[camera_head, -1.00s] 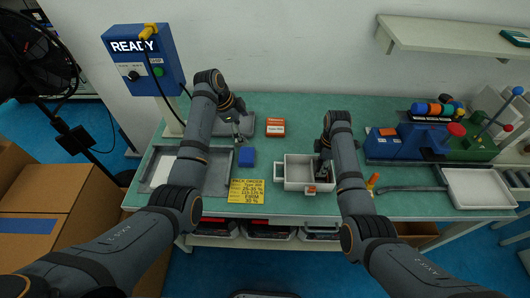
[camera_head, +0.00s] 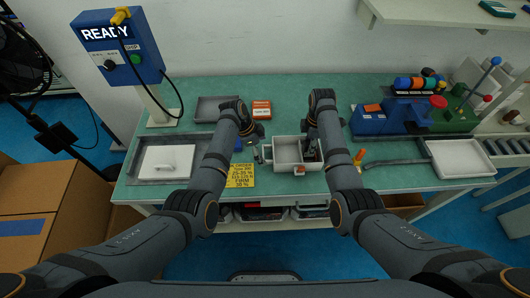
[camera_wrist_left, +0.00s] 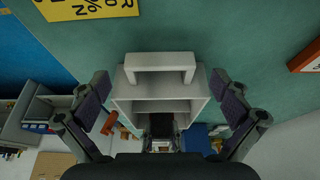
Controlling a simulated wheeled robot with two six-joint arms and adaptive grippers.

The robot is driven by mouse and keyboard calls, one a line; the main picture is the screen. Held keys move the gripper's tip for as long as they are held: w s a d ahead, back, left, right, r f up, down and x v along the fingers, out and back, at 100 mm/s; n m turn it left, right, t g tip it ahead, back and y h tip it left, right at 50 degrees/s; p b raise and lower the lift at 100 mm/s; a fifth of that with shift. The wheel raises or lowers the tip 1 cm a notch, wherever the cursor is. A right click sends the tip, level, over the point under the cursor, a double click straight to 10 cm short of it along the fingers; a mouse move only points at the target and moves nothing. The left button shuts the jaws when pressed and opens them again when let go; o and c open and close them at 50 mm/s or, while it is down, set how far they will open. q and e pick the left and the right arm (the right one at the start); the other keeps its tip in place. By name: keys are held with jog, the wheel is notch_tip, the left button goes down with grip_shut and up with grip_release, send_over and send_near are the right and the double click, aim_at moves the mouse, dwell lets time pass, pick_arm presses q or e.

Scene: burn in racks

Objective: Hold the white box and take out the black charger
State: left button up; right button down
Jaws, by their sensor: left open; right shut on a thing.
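The white box (camera_head: 284,164), with two compartments, stands on the green table in the head view. My left gripper (camera_head: 262,153) is open at the box's left end. In the left wrist view the open fingers of my left gripper (camera_wrist_left: 162,88) lie either side of the white box (camera_wrist_left: 129,91) and its raised white handle (camera_wrist_left: 160,60). My right gripper (camera_head: 311,153) reaches down into the right compartment and is shut on a dark thing, apparently the black charger. The charger is mostly hidden by the gripper, so its outline is unclear.
A grey tray with a white handled panel (camera_head: 168,158) lies at left, near a yellow sign (camera_head: 240,177). An orange-and-white box (camera_head: 261,110) and an empty grey tray (camera_head: 214,108) lie behind. Blue and green fixtures (camera_head: 370,123) and a white tray (camera_head: 461,157) stand at right.

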aim_at(269, 158)
pick_arm(q)
jog(key=shift+x, duration=1.5)
jog(key=c, duration=1.6)
pick_arm(e)
jog(key=c, duration=1.4)
grip_release()
grip_shut()
jog(key=shift+r, duration=0.15)
